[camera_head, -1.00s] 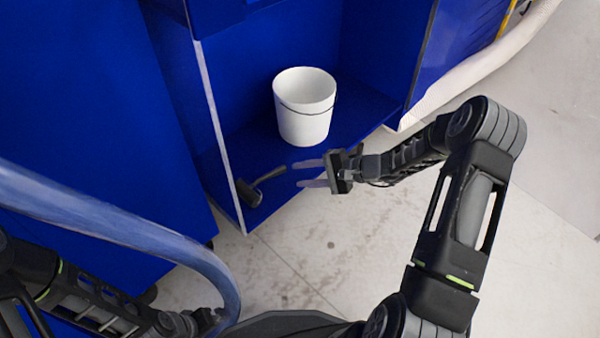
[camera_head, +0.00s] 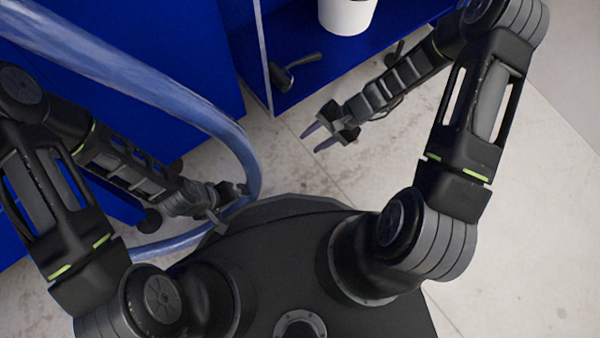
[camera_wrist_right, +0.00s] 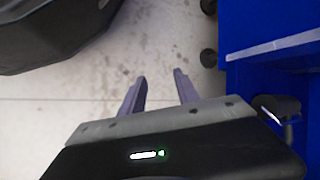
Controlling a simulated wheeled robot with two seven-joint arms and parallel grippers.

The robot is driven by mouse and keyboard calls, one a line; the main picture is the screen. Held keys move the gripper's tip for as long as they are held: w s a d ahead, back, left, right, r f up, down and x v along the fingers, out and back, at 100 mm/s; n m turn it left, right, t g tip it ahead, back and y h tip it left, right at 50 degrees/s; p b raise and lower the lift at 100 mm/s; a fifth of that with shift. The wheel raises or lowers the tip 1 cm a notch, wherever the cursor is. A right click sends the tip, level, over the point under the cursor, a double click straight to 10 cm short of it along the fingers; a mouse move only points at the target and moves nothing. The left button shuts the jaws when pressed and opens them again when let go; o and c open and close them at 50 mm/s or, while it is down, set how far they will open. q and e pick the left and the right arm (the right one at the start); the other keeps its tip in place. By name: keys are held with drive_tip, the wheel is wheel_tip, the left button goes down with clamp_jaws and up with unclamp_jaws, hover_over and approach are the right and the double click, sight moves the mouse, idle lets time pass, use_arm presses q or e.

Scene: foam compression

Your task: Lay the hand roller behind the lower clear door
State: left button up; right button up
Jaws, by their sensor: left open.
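The hand roller (camera_head: 282,79), dark with a short handle, lies on the blue shelf floor near its left front corner in the head view. It also shows at the right of the right wrist view (camera_wrist_right: 282,107). My right gripper (camera_head: 312,141) is open and empty, in front of the shelf and apart from the roller; its two fingers (camera_wrist_right: 160,76) are spread over the floor. My left gripper (camera_head: 226,200) is open beside a curved bluish translucent band (camera_head: 241,150); whether they touch is unclear. I cannot tell whether this band belongs to the lower clear door.
A white bucket (camera_head: 346,14) stands on the blue shelf (camera_head: 330,65), cut by the top edge. A blue cabinet (camera_head: 150,50) with dark casters stands at the left, behind the band. The pale floor (camera_head: 400,150) is free at the right.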

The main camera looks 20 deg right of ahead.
drive_tip(key=s+a+f+n+h, duration=0.2)
drive_tip(key=s+a+n, duration=0.5)
drive_tip(key=s, duration=0.4)
drive_tip(key=shift+a+f+h, duration=0.25)
drive_tip(key=shift+f+h, duration=0.15)
drive_tip(key=shift+h, duration=0.2)
drive_tip(key=shift+s, duration=0.1)
